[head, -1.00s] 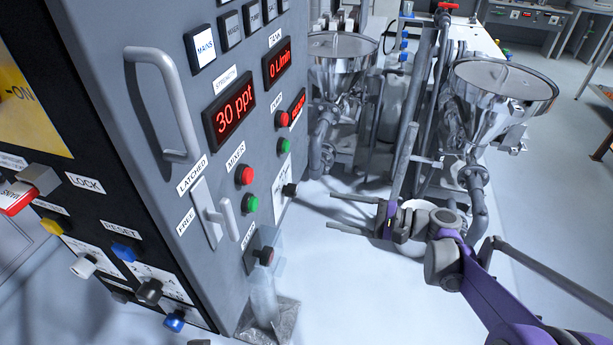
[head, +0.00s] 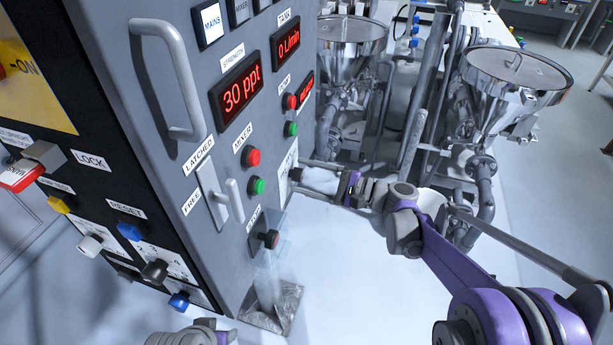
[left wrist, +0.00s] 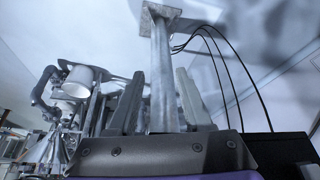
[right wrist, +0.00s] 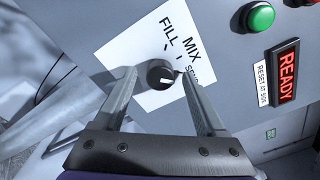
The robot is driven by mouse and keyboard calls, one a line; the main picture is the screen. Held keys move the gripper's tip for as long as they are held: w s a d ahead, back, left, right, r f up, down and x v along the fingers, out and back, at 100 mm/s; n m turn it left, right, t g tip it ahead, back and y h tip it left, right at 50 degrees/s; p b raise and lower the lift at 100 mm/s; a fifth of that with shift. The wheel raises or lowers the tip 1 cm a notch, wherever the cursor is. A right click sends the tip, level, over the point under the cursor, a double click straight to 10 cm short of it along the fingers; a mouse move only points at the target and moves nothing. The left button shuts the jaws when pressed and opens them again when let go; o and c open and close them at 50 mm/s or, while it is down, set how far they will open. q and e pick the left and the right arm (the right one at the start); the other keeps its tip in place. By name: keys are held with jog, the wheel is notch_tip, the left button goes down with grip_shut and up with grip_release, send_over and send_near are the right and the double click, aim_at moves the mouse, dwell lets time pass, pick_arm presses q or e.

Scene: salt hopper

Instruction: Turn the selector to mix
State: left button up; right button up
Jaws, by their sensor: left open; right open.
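The selector (right wrist: 160,74) is a round black knob with a short white mark, on a white plate lettered FILL, MIX and SEND in the right wrist view. I cannot tell for certain which word the mark faces. My right gripper (right wrist: 159,76) is open, its two fingers on either side of the knob; contact cannot be made out. In the head view my right gripper (head: 298,178) reaches left to the panel's side plate (head: 287,172). My left gripper is open and empty in the left wrist view (left wrist: 160,78), with a metal post beyond its fingers.
The grey control panel (head: 225,160) has a bar handle (head: 170,80), a latch, buttons and a clear-shielded stop button (head: 268,238) below the selector. Steel hoppers (head: 515,85) and pipes stand behind and to the right. Pale floor lies open in front.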

grip_shut()
dwell(0.4)
jog(key=shift+n, duration=0.3)
jog(key=n, duration=0.4)
jog(key=shift+n+p, duration=0.45)
jog(key=shift+n, duration=1.75)
grip_release()
